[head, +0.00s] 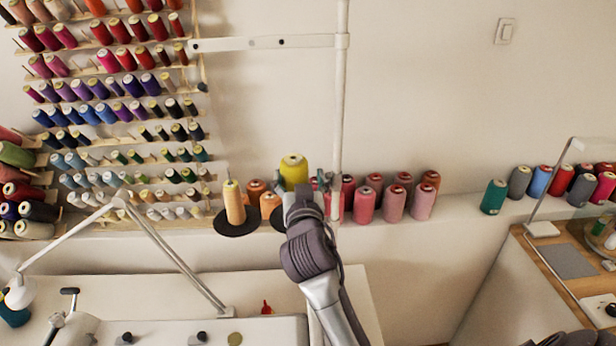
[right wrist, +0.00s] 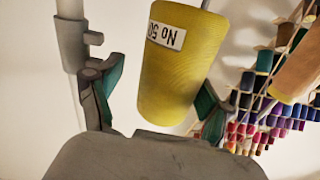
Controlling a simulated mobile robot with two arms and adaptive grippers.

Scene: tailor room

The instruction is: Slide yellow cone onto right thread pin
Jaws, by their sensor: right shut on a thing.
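The yellow cone (head: 293,170) is held upright by my right gripper (head: 302,188), in front of the wall. The cone (right wrist: 182,65) also fills the middle of the right wrist view, its label turned upside down, between the two fingers of the gripper (right wrist: 158,100). A peach cone (head: 234,203) stands on the left black disc (head: 236,229) of the thread stand. The right pin itself cannot be made out.
A white upright pole (head: 341,90) rises close to the right of the cone. Red and pink spools (head: 394,203) line the ledge behind. A rack of spools (head: 110,110) covers the left wall. A white lamp arm (head: 170,250) crosses the lower left.

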